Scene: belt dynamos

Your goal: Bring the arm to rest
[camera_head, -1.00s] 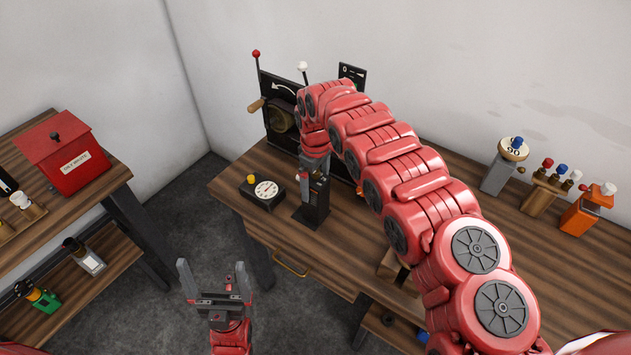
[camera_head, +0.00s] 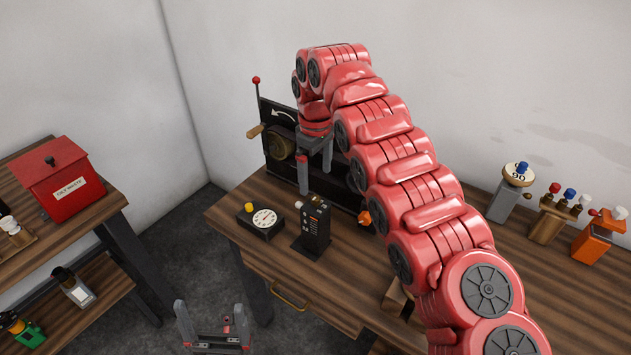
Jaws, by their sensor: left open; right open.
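My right arm reaches in from the right in a high arc over the wooden workbench. Its gripper (camera_head: 315,178) hangs open, fingers down, in front of the black machine panel (camera_head: 280,140) and behind the black upright device (camera_head: 314,224). Nothing shows between its fingers, and it looks apart from that device. My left gripper (camera_head: 212,322) is open and empty at the bottom of the view, fingers up, over the floor in front of the bench. Part of the panel is hidden behind my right arm.
A black gauge box (camera_head: 262,220) with a yellow knob stands left of the device. An orange piece (camera_head: 364,218) lies close to my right arm. A numbered dial stand (camera_head: 510,190), a peg rack (camera_head: 552,218) and an orange block (camera_head: 597,238) stand right. A red box (camera_head: 62,182) sits on the left shelf.

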